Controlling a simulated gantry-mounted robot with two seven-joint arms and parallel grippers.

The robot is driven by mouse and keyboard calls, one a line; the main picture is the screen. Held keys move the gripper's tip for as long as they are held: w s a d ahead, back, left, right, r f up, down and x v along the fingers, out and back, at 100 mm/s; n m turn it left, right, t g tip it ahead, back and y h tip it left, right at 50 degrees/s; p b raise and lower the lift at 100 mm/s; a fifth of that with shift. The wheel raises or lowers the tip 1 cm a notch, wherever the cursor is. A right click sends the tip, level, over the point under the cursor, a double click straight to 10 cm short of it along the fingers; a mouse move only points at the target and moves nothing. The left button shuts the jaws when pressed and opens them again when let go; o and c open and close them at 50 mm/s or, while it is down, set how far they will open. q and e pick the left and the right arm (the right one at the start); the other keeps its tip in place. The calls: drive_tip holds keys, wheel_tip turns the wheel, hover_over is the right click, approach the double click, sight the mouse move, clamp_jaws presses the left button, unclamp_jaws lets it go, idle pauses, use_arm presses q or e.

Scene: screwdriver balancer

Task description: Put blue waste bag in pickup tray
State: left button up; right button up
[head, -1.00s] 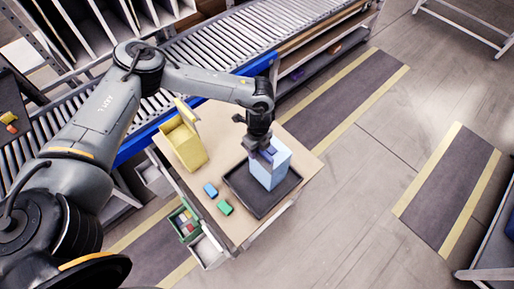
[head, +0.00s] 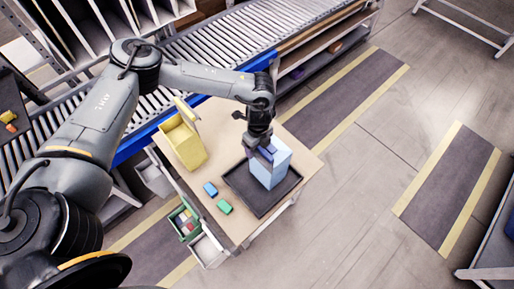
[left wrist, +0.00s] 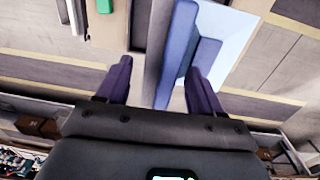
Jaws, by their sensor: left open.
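The light blue waste bag (head: 270,174), box-shaped and upright, stands in the black pickup tray (head: 242,198) on the table. My left gripper (head: 263,153) is open at the top of the bag and hides part of its upper edge. In the left wrist view my left gripper (left wrist: 160,70) has its dark purple fingers spread apart. The bag's light blue surface (left wrist: 228,32) and darker blue strips show beyond and between the fingers. I cannot tell whether a finger touches the bag. My right gripper is not in view.
A yellow open-topped container (head: 186,147) stands at the table's back left. A blue block (head: 210,189) and a green block (head: 225,207) lie left of the tray. A roller conveyor (head: 215,50) runs behind the table (head: 225,120). Small bins hang at the table's left side.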

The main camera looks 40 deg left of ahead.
use_arm(q)
wheel_tip(320, 180, up, 10)
drive_tip(key=r+b, duration=0.1)
drive_tip(key=b, duration=0.1)
drive_tip(key=s+d+f+m+t+h, duration=0.15)
drive_tip(key=d+f, duration=0.25)
drive_tip(key=d, duration=0.7)
drive_tip(key=d+f+m+t+h, duration=0.1)
drive_tip(key=d+f+m+h, duration=0.2)
drive_tip(key=d, duration=0.7)
drive_tip(key=s+d+r+n+t+h, duration=0.2)
drive_tip(key=d+r, duration=0.1)
drive_tip(key=d, duration=0.5)
drive_tip(key=s+d+r+n+t+h, duration=0.2)
drive_tip(key=d+r+n+t, duration=0.1)
drive_tip(key=d, duration=0.5)
drive_tip(key=a+f+n+t+y, duration=0.15)
drive_tip(key=a+n+y, duration=0.25)
drive_tip(key=a+n, duration=0.6)
drive_tip(key=s+a+f+n+g+y, duration=0.2)
drive_tip(key=s+a+f+n, duration=0.1)
drive_tip(key=s+a, duration=0.4)
drive_tip(key=s+a+f+n+g+y, duration=0.2)
drive_tip(key=s+a, duration=0.4)
drive_tip(key=a, duration=0.4)
wheel_tip(320, 180, down, 2)
drive_tip(key=shift+s+f+n+g, duration=0.2)
drive_tip(key=shift+s+n+g, duration=0.2)
drive_tip(key=shift+n+g, duration=0.15)
